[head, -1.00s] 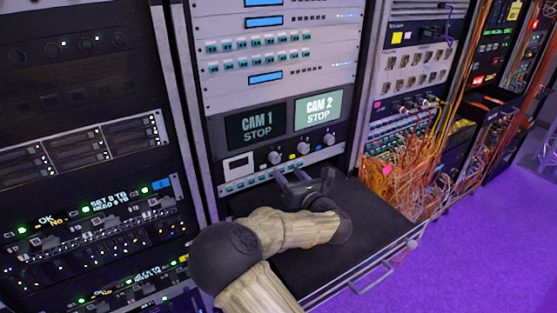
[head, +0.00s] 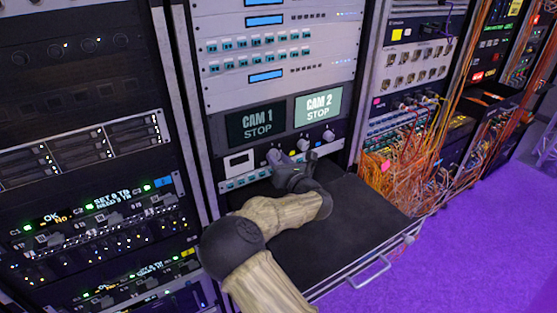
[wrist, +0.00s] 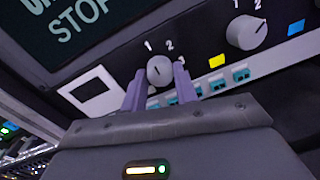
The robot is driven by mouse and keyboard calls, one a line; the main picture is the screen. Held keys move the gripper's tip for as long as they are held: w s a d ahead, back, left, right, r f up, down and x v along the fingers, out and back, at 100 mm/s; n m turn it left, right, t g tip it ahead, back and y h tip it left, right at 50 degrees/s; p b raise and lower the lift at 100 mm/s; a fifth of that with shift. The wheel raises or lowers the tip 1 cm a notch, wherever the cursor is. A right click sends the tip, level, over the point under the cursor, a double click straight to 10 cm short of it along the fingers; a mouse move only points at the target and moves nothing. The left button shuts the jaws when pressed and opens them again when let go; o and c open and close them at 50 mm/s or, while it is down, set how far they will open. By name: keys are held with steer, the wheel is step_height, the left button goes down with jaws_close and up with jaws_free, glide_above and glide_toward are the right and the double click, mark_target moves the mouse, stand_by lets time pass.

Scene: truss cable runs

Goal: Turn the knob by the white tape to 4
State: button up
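A row of round grey knobs runs along the dark panel under the two CAM screens. In the wrist view, the left knob (wrist: 159,72) has numbers 1, 2 and 3 showing around it, and a yellow tape piece (wrist: 216,61) to its right. My gripper (wrist: 160,76) is open, with one finger on each side of this knob and small gaps visible; I cannot tell how deep they reach. The middle knob (wrist: 246,32) has a blue tape piece (wrist: 296,27) to its right. The right knob (head: 329,137) shows in the head view. I cannot make out white tape.
The CAM 1 screen (head: 257,125) and CAM 2 screen (head: 318,108) sit just above the knobs. A black pulled-out shelf (head: 352,215) lies below my arm. Orange cables (head: 385,185) hang at the right rack. A small white-framed display (wrist: 95,88) is left of the knobs.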

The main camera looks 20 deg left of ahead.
steer(key=shift+d, duration=0.1)
steer(key=shift+c, duration=0.7)
